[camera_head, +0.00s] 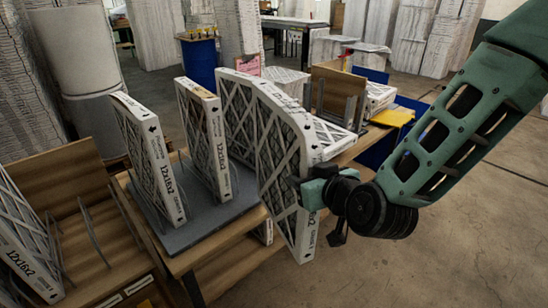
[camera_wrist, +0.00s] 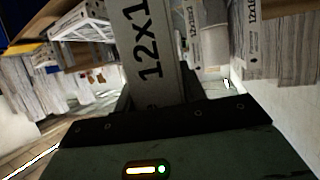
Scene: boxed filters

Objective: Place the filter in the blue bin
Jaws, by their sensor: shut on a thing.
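My gripper (camera_head: 310,190) is shut on the edge of a white-framed filter (camera_head: 284,140) with a dark mesh face. The filter is upright and hangs at the front edge of the wooden table. In the wrist view, its frame (camera_wrist: 150,55), printed "12x1", rises from between the jaws (camera_wrist: 165,112). The fingertips are mostly hidden by the filter and the gripper body. A blue bin (camera_head: 377,153) shows at the right beyond the table, partly hidden by my arm. I cannot see its inside.
Two upright filters (camera_head: 154,160) (camera_head: 206,135) stand in a grey rack (camera_head: 210,222); another (camera_head: 232,92) is behind the held one. Floor at right is clear.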

